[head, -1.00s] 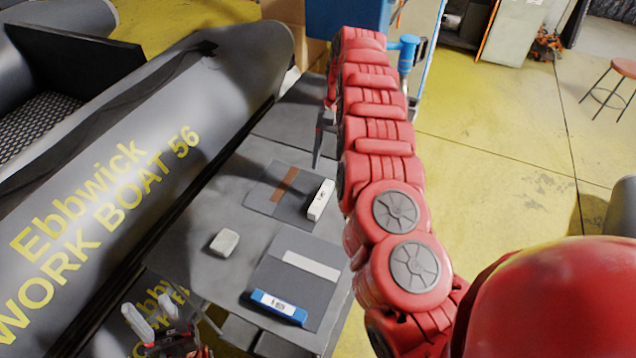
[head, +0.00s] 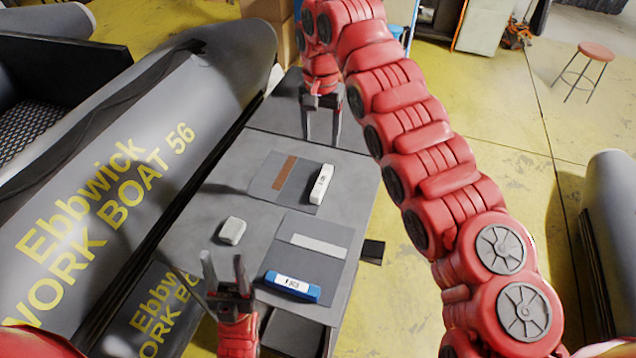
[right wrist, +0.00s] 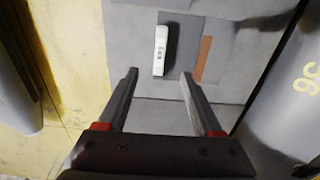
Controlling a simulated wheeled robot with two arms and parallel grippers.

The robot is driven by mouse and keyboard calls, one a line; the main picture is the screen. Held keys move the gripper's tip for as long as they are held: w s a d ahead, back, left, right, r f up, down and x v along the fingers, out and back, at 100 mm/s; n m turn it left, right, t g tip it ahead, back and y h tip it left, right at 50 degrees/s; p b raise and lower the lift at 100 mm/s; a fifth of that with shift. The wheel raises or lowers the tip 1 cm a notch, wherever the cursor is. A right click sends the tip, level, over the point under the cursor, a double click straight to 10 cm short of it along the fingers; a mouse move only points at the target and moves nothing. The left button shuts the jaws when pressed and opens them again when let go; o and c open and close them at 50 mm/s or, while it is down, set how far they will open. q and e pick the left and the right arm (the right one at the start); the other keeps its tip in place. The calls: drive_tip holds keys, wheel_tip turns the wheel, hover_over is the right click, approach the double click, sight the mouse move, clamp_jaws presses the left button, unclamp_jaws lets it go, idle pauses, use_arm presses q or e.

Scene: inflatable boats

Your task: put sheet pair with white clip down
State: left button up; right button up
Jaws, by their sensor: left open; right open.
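The sheet pair with the white clip (head: 321,184) lies flat on the grey table. Its grey sheet (head: 265,185) carries a brown strip (head: 285,172), and the clip sits along its right edge. In the right wrist view the white clip (right wrist: 160,50) lies beyond the fingertips, apart from them. My right gripper (head: 322,142) is open and empty, just behind this pair. It also shows open in the right wrist view (right wrist: 160,75). My left gripper (head: 223,262) is open and empty at the table's front, left of the blue-clipped pair.
A second sheet pair (head: 325,265) with a pale strip and a blue clip (head: 292,286) lies nearer on the table (head: 215,180). A whitish block (head: 232,231) rests to its left. The grey inflatable boat (head: 150,130) runs close along the table's left side.

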drive_tip(key=p, duration=0.3)
hover_over(320, 185)
wheel_tip(320, 185, down, 12)
drive_tip(key=shift+d+r, duration=0.1)
wheel_tip(320, 185, down, 4)
drive_tip(key=p, duration=0.2)
drive_tip(key=shift+w+f+p, duration=0.1)
drive_tip(key=shift+f+p, duration=0.15)
drive_tip(key=shift+p, duration=0.15)
drive_tip(key=shift+f, duration=0.4)
clamp_jaws()
